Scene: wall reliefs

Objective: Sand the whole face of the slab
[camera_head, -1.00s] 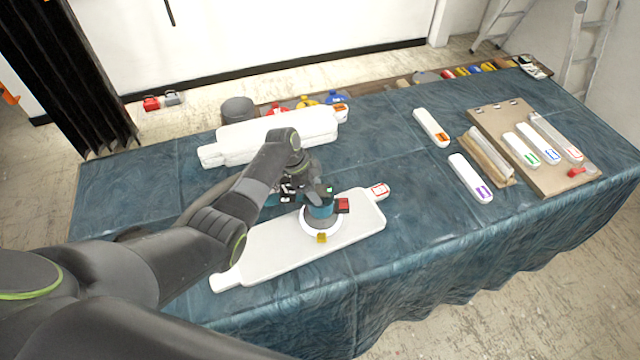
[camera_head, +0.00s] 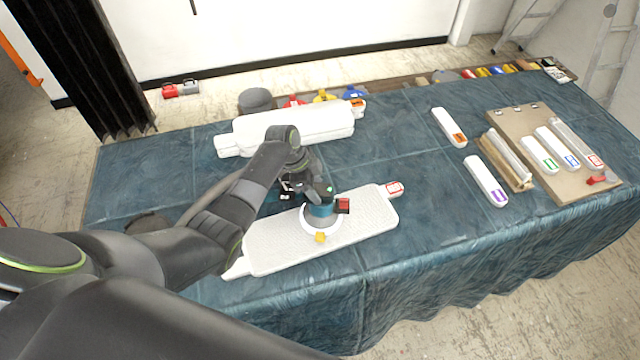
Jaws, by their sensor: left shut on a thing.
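The slab (camera_head: 362,219) is a white board with a tab at each end. It lies flat on the blue cloth-covered table (camera_head: 420,215), with a red-marked label on its right tab. The slab's face looks speckled. My right gripper does not show.
A stack of white boards (camera_head: 290,128) lies behind the slab. To the right are white labelled blocks (camera_head: 486,180) and a brown board (camera_head: 540,190) with more blocks. A grey tub (camera_head: 256,100) and coloured items stand beyond the back edge.

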